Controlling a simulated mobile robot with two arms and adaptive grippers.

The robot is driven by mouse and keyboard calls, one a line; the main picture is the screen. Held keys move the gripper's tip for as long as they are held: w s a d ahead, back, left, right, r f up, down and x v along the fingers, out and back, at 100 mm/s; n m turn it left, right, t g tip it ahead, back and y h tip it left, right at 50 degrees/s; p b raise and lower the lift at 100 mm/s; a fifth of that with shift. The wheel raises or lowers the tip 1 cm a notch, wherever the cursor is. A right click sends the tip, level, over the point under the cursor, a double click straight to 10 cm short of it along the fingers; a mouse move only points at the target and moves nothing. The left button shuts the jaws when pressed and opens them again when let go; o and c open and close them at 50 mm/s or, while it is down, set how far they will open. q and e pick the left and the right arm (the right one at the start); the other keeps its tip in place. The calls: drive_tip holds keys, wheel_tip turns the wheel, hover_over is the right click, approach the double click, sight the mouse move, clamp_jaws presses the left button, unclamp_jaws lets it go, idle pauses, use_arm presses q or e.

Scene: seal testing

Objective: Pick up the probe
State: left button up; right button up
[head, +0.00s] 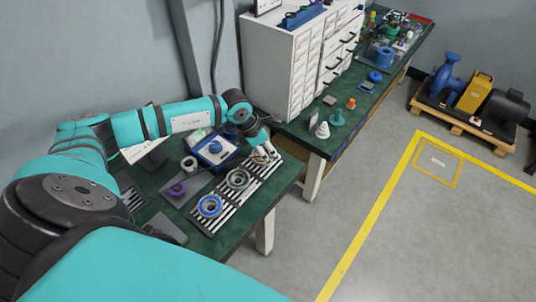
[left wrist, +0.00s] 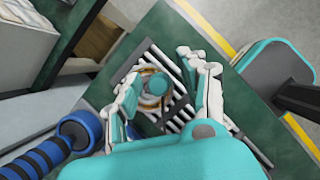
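My left gripper (head: 263,154) reaches over the slatted black-and-white rack on the green bench, near the rack's far end. In the left wrist view the fingers of this gripper (left wrist: 163,78) stand apart, open, over the rack. A round teal piece (left wrist: 158,84) with ringed parts around it shows between the fingers. I cannot tell whether the fingers touch it. I cannot make out for certain which thing is the probe. My right gripper is in neither view.
Seal rings, one blue (head: 209,206) and one grey (head: 238,179), lie on the rack. A blue-and-white device (head: 214,148) stands behind them. A white drawer cabinet (head: 290,62) stands on the adjoining bench. A pump unit (head: 470,95) sits on a pallet. The floor between is clear.

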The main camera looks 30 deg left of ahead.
use_arm(q)
clamp_jaws()
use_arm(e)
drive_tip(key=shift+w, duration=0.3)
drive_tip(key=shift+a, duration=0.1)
use_arm(q)
drive_tip(key=shift+r, duration=0.2)
drive_tip(key=shift+r+b, duration=0.5)
drive_tip(key=shift+r, duration=0.15)
drive_tip(key=s+d+r+b, duration=0.3)
drive_tip(key=s+d+b, duration=0.2)
drive_tip(key=s+d, duration=0.5)
drive_tip(key=shift+s+d+r+b, duration=0.2)
drive_tip(key=shift+s+d+b, duration=0.15)
drive_tip(key=shift+s, duration=0.6)
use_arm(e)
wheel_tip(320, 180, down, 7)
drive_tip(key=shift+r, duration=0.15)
use_arm(q)
drive_tip(key=shift+w, duration=0.1)
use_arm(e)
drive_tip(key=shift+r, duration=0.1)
